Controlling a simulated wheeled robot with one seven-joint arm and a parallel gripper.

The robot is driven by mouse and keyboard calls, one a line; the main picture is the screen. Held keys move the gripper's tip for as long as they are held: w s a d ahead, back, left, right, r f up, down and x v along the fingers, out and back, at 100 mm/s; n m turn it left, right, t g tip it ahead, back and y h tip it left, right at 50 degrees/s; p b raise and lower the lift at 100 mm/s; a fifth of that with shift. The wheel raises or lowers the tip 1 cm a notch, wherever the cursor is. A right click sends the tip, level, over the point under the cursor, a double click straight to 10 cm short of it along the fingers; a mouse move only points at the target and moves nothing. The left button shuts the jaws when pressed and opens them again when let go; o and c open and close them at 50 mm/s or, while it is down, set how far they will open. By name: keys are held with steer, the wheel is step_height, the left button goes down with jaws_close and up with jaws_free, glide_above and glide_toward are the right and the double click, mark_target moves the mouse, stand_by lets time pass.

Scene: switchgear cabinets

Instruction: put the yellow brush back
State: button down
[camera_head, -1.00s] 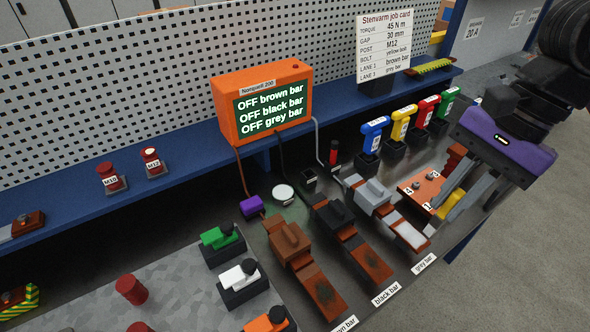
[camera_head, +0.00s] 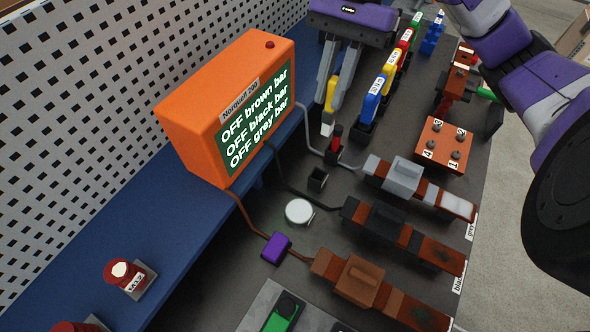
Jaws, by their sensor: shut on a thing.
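The brush hangs roughly upright, with a pale and dark lower end (camera_head: 327,122). I cannot tell its exact height above the bench. A small, open, empty-looking black holder (camera_head: 317,179) stands on the bench nearer the camera. A similar holder (camera_head: 335,150) beside it has a red and black item in it.
The orange Norquell 200 box (camera_head: 225,105) stands left of the gripper on the blue shelf (camera_head: 165,235). Blue (camera_head: 373,100), yellow (camera_head: 388,72) and red (camera_head: 405,40) tools stand close on the right. Grey (camera_head: 403,178), black and brown bar units lie nearer. Cables cross the bench.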

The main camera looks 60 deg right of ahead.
steer(key=shift+w+f, duration=0.25)
step_height(320, 180, down, 20)
steer(key=b, duration=0.1)
steer(key=shift+r+b, duration=0.25)
steer(key=shift+b, duration=0.15)
steer(key=shift+f, duration=0.15)
steer(key=c, duration=1.4)
jaws_free()
steer(key=v, duration=1.2)
steer(key=shift+r, duration=0.25)
